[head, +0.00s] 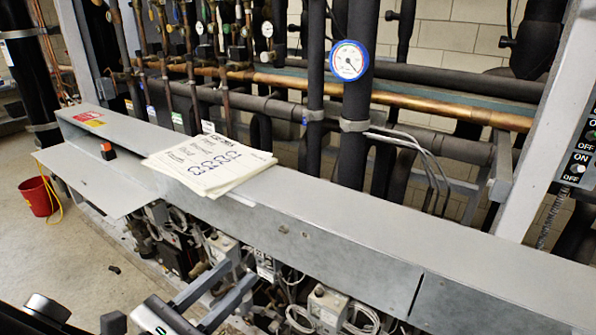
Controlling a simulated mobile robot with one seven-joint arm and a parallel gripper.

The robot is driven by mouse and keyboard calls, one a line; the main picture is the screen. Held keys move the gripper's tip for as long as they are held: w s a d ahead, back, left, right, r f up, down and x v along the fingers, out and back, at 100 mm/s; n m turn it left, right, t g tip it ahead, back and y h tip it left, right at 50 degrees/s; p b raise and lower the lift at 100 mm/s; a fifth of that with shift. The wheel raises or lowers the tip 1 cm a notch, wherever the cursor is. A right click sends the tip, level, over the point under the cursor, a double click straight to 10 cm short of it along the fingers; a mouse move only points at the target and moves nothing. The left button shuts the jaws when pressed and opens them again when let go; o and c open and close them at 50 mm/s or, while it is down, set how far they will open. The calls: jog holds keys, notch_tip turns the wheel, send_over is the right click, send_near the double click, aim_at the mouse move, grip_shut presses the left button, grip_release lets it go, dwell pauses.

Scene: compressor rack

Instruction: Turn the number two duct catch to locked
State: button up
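The long grey metal duct (330,215) runs from upper left to lower right across the head view. A small orange and black piece (107,151) sits on its left part; I cannot tell if it is a catch. Small dark marks (284,229) show on the duct's front face. No number two label is readable, so I cannot tell which part is the number two catch. My gripper (243,274) is at the bottom, below and in front of the duct, with two grey fingers apart and nothing seen between them.
Papers (208,162) lie on the duct top. A grey flap (95,180) juts out at left. Wiring and devices (325,310) fill the space below. Pipes and a blue gauge (349,60) stand behind. A red bucket (38,197) is on the floor at left.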

aim_at(282, 231)
jog(key=x, duration=1.3)
jog(key=shift+d, duration=0.1)
grip_shut()
